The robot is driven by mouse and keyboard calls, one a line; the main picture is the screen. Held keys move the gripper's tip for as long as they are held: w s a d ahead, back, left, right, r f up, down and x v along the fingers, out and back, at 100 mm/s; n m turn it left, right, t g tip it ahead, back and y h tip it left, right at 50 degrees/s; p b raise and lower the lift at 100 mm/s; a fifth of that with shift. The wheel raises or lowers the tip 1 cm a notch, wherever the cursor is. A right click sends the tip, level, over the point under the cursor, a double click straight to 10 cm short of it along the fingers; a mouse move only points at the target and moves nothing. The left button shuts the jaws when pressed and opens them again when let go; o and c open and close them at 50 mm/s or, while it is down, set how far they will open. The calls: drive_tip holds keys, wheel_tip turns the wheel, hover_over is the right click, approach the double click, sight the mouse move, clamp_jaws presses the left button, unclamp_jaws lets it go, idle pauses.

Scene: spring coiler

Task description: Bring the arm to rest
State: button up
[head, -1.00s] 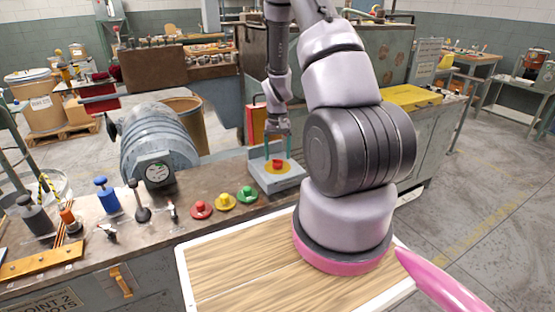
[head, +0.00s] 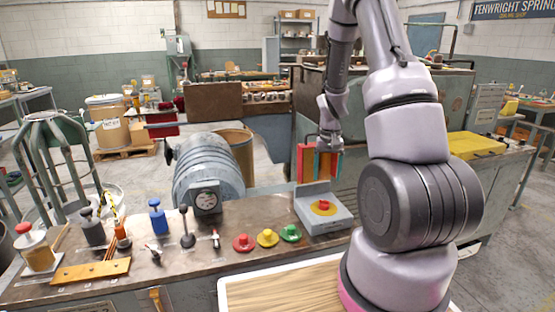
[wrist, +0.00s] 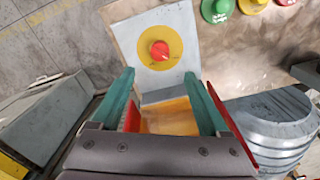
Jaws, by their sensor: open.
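My gripper (head: 325,164) is open and empty, with two green fingers, in the air behind and above the grey box (head: 311,212). In the wrist view the gripper (wrist: 162,95) shows its fingers spread. The box carries a red button (head: 323,205) on a yellow disc. In the wrist view the red button (wrist: 159,50) lies beyond the fingertips, apart from them. My arm rises from its base at the right and reaches down to the gripper.
Red (head: 243,243), yellow (head: 267,237) and green (head: 290,233) buttons sit on the bench front. Several levers stand left of them. A grey ribbed motor (head: 208,168) and a brown barrel (head: 238,153) are left of the gripper. Air above the bench is free.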

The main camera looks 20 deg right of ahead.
drive_tip(key=s+a+r+t, duration=0.2)
drive_tip(key=a+r, duration=0.1)
drive_tip(key=r, duration=0.7)
drive_tip(key=s+a+r+t, duration=0.1)
drive_tip(key=s+a+r, duration=0.25)
drive_tip(key=r, duration=0.65)
drive_tip(key=s+a+r+t+y, duration=0.2)
drive_tip(key=s+a+r+t, duration=0.2)
drive_tip(key=s+r, duration=0.9)
drive_tip(key=s+a, duration=0.2)
drive_tip(key=shift+a+r, duration=0.2)
drive_tip(key=shift+a, duration=0.2)
